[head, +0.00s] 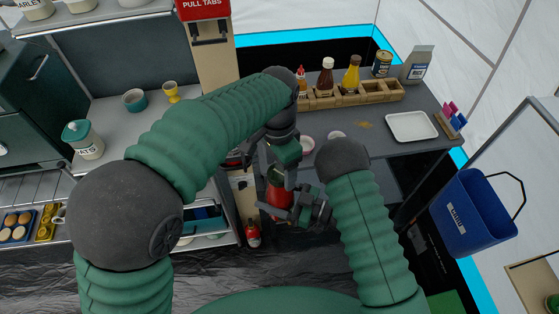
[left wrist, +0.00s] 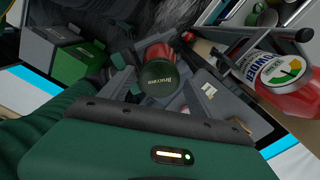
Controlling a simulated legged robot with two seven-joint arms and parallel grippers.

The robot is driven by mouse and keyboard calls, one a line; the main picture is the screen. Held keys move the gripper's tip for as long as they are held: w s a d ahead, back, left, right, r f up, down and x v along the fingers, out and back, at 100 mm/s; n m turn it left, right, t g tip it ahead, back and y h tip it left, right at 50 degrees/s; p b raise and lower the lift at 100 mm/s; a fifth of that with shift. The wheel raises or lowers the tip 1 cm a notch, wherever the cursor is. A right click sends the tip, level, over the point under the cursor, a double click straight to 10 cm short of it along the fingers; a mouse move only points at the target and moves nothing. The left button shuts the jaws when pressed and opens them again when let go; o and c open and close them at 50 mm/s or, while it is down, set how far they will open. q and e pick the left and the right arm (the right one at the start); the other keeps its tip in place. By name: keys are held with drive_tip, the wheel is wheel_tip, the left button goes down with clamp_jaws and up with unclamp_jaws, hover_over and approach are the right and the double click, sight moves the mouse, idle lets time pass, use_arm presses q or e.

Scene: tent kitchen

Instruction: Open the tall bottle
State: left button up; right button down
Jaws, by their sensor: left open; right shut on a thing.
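The tall bottle is red with a dark cap. In the head view its red body (head: 279,196) shows between my two grippers, partly hidden by them. In the left wrist view its dark green, lettered cap (left wrist: 158,86) faces the camera, with some red body (left wrist: 160,52) behind it. My right gripper (head: 293,213) is shut on the bottle's body and holds it up in front of the counter. My left gripper (head: 278,178) is open, pointing down over the cap end. Whether its fingers touch the cap I cannot tell.
A wooden caddy (head: 372,92) with sauce bottles and a white tray (head: 411,127) stand on the counter at right. A blue bucket (head: 474,212) is at far right.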

use_arm(q)
drive_tip(key=c, duration=1.4)
drive_tip(key=o, duration=1.5)
wheel_tip(320, 180, up, 8)
drive_tip(key=shift+w+f, duration=0.1)
drive_tip(key=shift+c, duration=0.5)
wheel_tip(320, 180, down, 8)
drive_tip(key=shift+r, duration=0.1)
drive_tip(key=c, duration=1.4)
drive_tip(key=n, duration=0.5)
drive_tip(key=shift+n, duration=0.3)
drive_tip(key=shift+c, duration=0.2)
